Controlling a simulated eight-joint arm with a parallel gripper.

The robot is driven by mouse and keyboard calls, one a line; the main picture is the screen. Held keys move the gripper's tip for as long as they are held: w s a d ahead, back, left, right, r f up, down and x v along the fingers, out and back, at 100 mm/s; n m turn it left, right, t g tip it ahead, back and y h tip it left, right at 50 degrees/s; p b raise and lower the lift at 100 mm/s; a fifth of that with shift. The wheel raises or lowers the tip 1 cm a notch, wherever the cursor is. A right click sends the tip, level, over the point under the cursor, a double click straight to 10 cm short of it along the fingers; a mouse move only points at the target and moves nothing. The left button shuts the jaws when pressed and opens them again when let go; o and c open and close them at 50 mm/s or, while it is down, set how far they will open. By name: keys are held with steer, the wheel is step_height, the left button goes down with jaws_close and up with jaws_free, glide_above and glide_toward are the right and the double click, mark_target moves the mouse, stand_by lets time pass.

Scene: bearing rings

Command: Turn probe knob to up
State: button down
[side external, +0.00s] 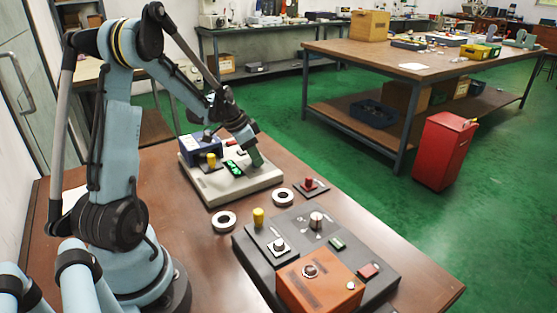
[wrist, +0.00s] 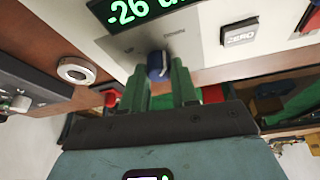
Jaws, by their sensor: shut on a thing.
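The probe knob (wrist: 157,64) is a small blue knob on a grey plate, seen in the wrist view. My gripper (wrist: 159,78) has its two green fingers closed on either side of it. Faint labels are printed on the plate (wrist: 138,42), too blurred to read surely. A pale mark shows on the knob, but I cannot tell its setting. In the side external view my gripper (side external: 254,160) points down onto the pale gauge box (side external: 232,191), and its fingers hide the knob there. The box's green-lit display (wrist: 140,10) shows -26, with the unit partly cut off.
A ZERO button (wrist: 240,36) sits beside the knob's plate. A blue block (side external: 199,149) and a yellow-capped part (side external: 212,160) stand on the gauge box. Two bearing rings (side external: 224,221) (side external: 283,197) lie in front. A dark panel (side external: 318,250) with knobs and an orange box (side external: 316,284) stand nearer.

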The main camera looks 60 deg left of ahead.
steer(key=shift+d+n, duration=0.1)
steer(key=shift+n, duration=0.2)
steer(key=n+y, duration=0.1)
steer(key=n, duration=0.3)
steer(key=shift+d+y, duration=0.15)
steer(key=shift+y, duration=0.25)
steer(key=n, duration=0.2)
steer(key=n+y, duration=0.1)
steer(key=n, duration=0.1)
steer(key=shift+d+n+g+y, duration=0.1)
steer(key=shift+n+g+y, duration=0.2)
steer(key=shift+n, duration=0.1)
steer(key=n+g+y, duration=0.1)
steer(key=n, duration=0.3)
steer(key=shift+w+n, duration=0.15)
steer(key=shift+n, duration=0.15)
steer(key=shift+d+n+g+y, duration=0.1)
steer(key=shift+n+g+y, duration=0.55)
steer(key=shift+n, duration=1.25)
steer(key=shift+w, duration=0.1)
steer(key=c, duration=0.9)
jaws_free()
